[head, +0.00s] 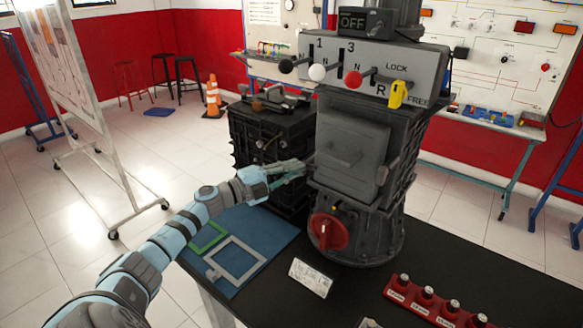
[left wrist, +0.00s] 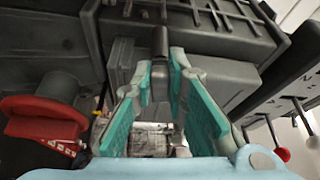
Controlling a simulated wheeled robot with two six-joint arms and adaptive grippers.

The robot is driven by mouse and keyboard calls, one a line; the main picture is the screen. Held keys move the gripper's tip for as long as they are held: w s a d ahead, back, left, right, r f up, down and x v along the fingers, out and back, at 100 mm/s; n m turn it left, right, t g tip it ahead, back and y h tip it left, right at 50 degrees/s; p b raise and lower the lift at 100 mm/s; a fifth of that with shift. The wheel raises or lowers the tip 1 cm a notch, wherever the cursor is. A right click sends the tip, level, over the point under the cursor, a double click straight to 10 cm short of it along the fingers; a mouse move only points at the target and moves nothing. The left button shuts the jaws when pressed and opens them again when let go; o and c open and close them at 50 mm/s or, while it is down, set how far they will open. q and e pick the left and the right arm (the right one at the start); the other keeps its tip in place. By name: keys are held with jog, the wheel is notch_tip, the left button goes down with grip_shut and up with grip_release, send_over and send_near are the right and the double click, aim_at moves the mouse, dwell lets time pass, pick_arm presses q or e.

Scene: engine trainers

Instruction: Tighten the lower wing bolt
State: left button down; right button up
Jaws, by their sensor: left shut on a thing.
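The grey machine housing (head: 352,150) stands upright on the black table, with a raised square cover on its front. My left gripper (head: 302,169) reaches in from the left, its fingertips at the housing's left side. In the left wrist view, the teal-padded fingers (left wrist: 162,66) are closed around a small dark grey cylindrical piece (left wrist: 160,42), which appears to be the lower wing bolt. Its wings cannot be made out, and the fingers hide it in the head view. My right gripper is not in view.
A red rotary knob (head: 328,231) sits low on the housing, and ball-tipped levers (head: 317,72) stick out above. A dark engine block (head: 268,135) stands close behind my left gripper. A blue mat (head: 262,222), white label (head: 311,277) and red rack (head: 436,304) are on the table (head: 345,300).

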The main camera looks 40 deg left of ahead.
pick_arm(q)
jog(key=shift+r+m+g+p, duration=0.1)
jog(key=shift+m+g+p, duration=0.3)
jog(key=shift+m, duration=0.4)
jog(key=c, duration=1.6)
grip_release()
jog(key=v, duration=0.7)
jog(key=shift+s, duration=0.25)
jog(key=shift+a, duration=0.1)
